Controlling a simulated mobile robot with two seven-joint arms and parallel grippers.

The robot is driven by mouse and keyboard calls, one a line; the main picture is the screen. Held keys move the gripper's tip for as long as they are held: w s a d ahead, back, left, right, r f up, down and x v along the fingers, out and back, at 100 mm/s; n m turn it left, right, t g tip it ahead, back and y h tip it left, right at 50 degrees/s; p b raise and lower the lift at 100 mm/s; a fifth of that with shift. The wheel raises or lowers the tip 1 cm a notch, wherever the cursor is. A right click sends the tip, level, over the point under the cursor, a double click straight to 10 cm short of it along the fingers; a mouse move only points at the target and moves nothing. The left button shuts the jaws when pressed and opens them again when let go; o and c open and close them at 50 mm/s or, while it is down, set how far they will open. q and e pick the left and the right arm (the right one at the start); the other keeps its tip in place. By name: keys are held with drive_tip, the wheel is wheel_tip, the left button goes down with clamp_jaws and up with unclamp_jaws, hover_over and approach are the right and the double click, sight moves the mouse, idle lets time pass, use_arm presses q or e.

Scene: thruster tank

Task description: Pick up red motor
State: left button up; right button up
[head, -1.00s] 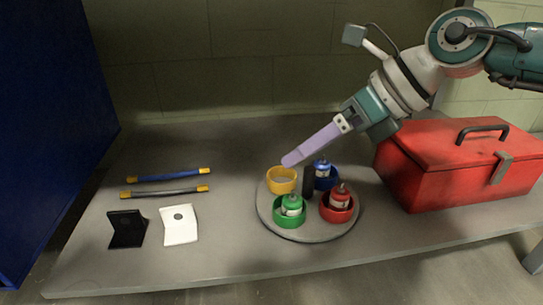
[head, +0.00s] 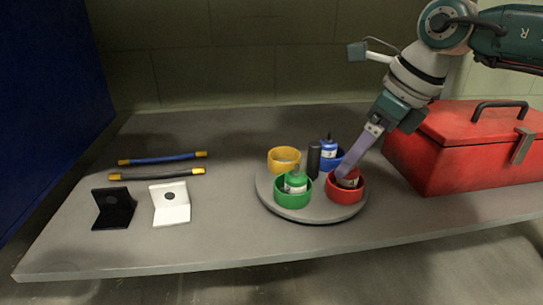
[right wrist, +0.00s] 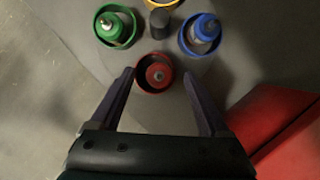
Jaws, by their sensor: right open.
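The red motor (head: 347,180) stands in a red cup (head: 346,194) at the right front of a round grey tray. In the right wrist view the red motor (right wrist: 158,75) shows from above inside its cup. My right gripper (head: 347,172) reaches down from the upper right, its fingers in front of the motor's top in the head view. In the right wrist view its two fingers (right wrist: 158,82) are spread wide, with the red cup between and just beyond the tips. It holds nothing. My left gripper is not in view.
The round tray (head: 312,211) also bears a green motor (head: 295,182), a blue motor (head: 327,148), a yellow cup (head: 284,160) and a dark post (head: 313,160). A red toolbox (head: 460,150) stands close at right. Bars and brackets lie at left.

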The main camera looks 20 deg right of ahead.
drive_tip(key=shift+b+x, duration=0.5)
drive_tip(key=shift+x, duration=0.65)
drive_tip(key=shift+r, duration=0.15)
drive_tip(key=shift+c, duration=0.5)
clamp_jaws()
